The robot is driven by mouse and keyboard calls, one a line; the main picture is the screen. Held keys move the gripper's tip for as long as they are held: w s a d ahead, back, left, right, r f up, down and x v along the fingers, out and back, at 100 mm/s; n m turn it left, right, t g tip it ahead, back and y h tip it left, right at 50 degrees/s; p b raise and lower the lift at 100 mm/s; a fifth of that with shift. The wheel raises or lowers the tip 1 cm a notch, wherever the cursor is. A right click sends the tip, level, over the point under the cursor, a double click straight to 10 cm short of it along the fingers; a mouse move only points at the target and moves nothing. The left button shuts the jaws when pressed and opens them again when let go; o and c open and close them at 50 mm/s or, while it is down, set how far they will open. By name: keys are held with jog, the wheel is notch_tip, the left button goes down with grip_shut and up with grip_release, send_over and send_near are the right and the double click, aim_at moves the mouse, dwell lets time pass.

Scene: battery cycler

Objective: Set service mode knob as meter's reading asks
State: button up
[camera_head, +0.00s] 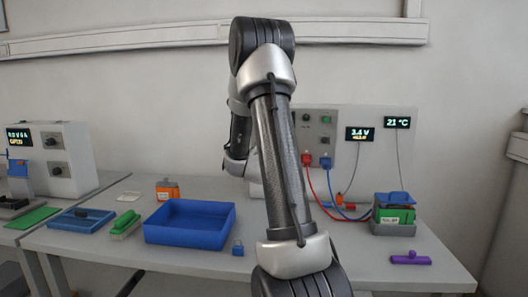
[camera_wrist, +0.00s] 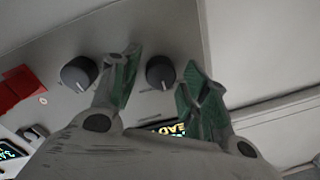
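The cycler panel (camera_head: 345,160) stands at the back of the bench, partly hidden by my arm. Its meter display (camera_head: 360,134) reads 3.4 V, with a smaller yellow line too small to read. In the wrist view, two dark round knobs with white pointer lines show on a grey panel: a left knob (camera_wrist: 79,73) and a right knob (camera_wrist: 160,72). My gripper (camera_wrist: 158,64) is open, its green-padded fingers on either side of the right knob. I cannot tell whether they touch it. Which knob is the service mode knob is not readable. My gripper is hidden in the head view.
A second display (camera_head: 397,122) reads 21 °C. Red and blue leads run from the panel to a green battery (camera_head: 397,215) at right. A blue tray (camera_head: 190,222), an orange battery (camera_head: 167,190) and a purple object (camera_head: 411,258) are on the bench. A red block (camera_wrist: 18,88) shows beside the knobs.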

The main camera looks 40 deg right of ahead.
jog(key=c, duration=0.7)
jog(key=shift+n, duration=0.4)
jog(key=shift+n+g, duration=0.3)
jog(key=shift+n, duration=3.2)
jog(key=o, duration=1)
jog(key=shift+o, duration=0.2)
